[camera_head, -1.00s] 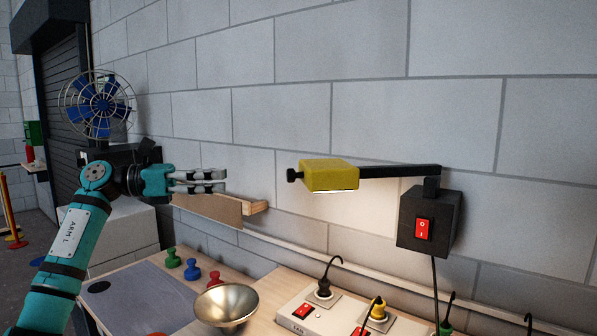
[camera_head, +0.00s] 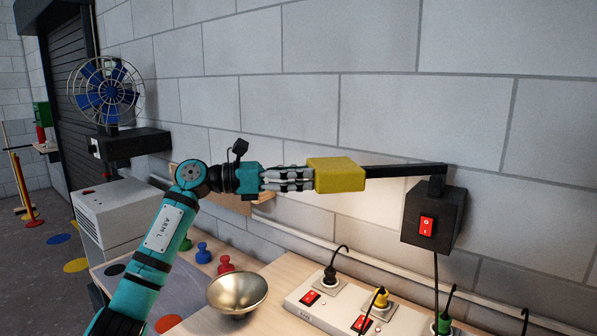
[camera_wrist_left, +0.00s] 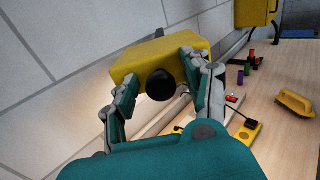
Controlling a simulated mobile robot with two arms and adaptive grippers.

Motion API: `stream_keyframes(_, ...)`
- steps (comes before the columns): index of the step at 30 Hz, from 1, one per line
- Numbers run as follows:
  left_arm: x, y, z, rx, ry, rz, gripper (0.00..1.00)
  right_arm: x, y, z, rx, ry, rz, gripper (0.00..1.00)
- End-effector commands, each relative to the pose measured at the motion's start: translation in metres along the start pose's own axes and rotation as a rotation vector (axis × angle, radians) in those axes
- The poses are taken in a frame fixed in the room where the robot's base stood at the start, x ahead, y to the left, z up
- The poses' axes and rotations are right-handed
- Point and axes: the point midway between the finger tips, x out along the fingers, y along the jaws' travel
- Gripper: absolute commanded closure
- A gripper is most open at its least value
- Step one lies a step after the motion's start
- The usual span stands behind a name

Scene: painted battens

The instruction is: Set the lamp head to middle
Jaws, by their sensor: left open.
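The lamp head (camera_head: 337,175) is a yellow block on a black arm (camera_head: 405,171) that comes from a black wall box (camera_head: 433,214) with a red switch. My left gripper (camera_head: 312,179) is at the left end of the lamp head in the head view, and its fingertips hide the black knob there. In the left wrist view the yellow head (camera_wrist_left: 150,58) and its round black knob (camera_wrist_left: 161,85) lie between the two spread fingers (camera_wrist_left: 160,75). The gripper is open; I cannot tell whether the fingers touch the head. My right gripper is not in view.
Below, the wooden bench holds a metal bowl (camera_head: 237,293), a power strip (camera_head: 345,306) with plugs and red switches, and small pegs (camera_head: 225,264). A fan (camera_head: 108,90) stands at the left. The block wall is close behind the lamp.

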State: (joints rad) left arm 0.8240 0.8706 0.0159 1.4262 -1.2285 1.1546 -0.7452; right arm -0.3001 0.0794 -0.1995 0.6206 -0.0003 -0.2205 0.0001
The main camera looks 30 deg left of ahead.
Motion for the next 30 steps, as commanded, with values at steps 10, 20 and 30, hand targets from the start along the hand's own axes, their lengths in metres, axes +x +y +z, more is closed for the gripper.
stream_keyframes(10,-0.001,0.0,0.0,0.0,0.0,0.0,0.74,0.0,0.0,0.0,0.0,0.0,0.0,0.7)
stream_keyframes(20,-0.001,0.0,0.0,0.0,0.0,0.0,1.0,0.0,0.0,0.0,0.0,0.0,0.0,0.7)
stream_keyframes(30,0.009,-0.003,0.001,0.0,0.001,-0.002,1.0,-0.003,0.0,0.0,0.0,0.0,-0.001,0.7)
